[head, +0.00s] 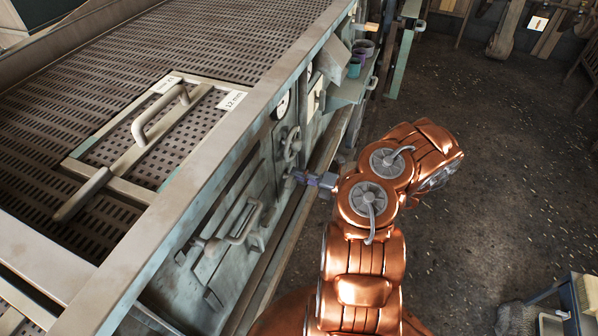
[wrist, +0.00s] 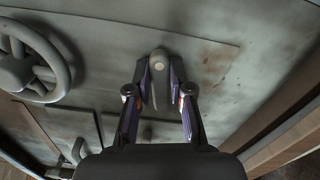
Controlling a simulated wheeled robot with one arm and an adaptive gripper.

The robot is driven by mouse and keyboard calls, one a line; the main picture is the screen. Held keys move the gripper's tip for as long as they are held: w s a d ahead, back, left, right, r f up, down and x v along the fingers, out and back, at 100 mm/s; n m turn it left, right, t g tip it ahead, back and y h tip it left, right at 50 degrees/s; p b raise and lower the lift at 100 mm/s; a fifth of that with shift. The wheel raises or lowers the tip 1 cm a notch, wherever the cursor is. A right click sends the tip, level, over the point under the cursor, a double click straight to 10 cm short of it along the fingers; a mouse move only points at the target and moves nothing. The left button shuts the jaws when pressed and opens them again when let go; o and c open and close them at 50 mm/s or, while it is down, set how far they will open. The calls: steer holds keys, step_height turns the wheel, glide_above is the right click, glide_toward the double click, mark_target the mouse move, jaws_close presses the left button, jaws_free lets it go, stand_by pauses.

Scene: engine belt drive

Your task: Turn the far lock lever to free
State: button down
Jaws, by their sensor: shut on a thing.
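My gripper (wrist: 159,85) is shut on a grey lever with a rounded end, which I take for the far lock lever (wrist: 158,62). The lever points along the fingers, and its pivot end shows a pale round spot. In the head view my gripper (head: 297,176) reaches left to the side panel of the machine, below the handwheel. The lever itself is hidden there by the gripper, and its mark for free cannot be made out.
A grey handwheel (wrist: 28,65) is close to the left of the gripper; it also shows in the head view (head: 292,143). A bar handle (head: 243,222) sits on a hatch nearer to me. A perforated deck (head: 230,45) lies above. The floor at right is mostly clear.

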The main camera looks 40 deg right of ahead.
steer(key=shift+f+m, duration=0.15)
steer(key=shift+m, duration=0.95)
steer(key=c, duration=1)
jaws_free()
steer(key=shift+c, duration=0.2)
steer(key=v, duration=1.2)
steer(key=shift+f, duration=0.1)
